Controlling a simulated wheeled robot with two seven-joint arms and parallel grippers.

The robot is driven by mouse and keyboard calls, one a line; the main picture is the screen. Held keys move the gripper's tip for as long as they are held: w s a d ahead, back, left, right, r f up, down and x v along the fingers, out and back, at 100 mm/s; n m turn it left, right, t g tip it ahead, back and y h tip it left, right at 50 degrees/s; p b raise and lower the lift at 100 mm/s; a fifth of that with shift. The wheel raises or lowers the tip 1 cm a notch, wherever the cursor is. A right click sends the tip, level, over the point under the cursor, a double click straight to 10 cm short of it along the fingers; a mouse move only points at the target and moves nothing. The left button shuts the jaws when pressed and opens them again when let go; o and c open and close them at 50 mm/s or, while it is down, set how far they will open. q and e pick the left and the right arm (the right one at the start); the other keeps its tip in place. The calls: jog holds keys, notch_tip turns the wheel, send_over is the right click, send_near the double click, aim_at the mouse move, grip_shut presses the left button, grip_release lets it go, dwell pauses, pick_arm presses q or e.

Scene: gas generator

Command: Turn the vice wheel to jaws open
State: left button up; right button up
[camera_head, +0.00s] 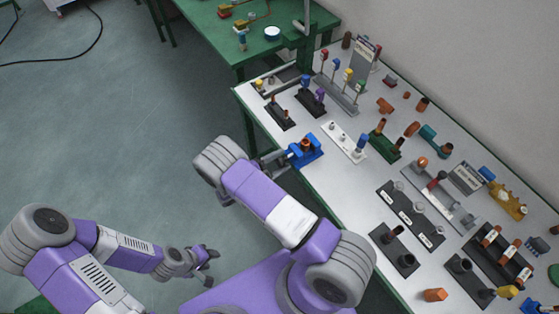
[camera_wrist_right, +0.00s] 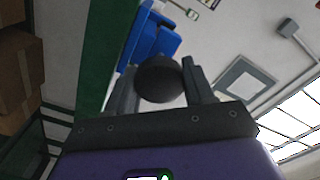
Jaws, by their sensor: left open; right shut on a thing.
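The blue vice (camera_head: 308,156) stands at the near-left edge of the white table, with a brown-orange piece (camera_head: 307,143) at its jaws. In the right wrist view its blue body (camera_wrist_right: 152,38) shows beyond a dark round wheel (camera_wrist_right: 158,78). My right gripper (camera_wrist_right: 160,88) is shut on this wheel, with one finger on each side of it. In the head view my right gripper (camera_head: 268,160) is small and partly covered by my arm, and the wheel is hard to make out. My left gripper (camera_head: 208,268) is open and empty, low over the floor, away from the table.
The white table (camera_head: 345,195) holds many fittings, racks and blocks to the right of the vice. Black holders (camera_head: 279,114) stand just beyond it. A green table (camera_head: 205,20) is at the back.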

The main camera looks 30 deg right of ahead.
jog(key=shift+n, duration=0.6)
jog(key=o, duration=1)
jog(key=a, duration=0.7)
jog(key=shift+s+a, duration=0.25)
jog(key=shift+s, duration=0.1)
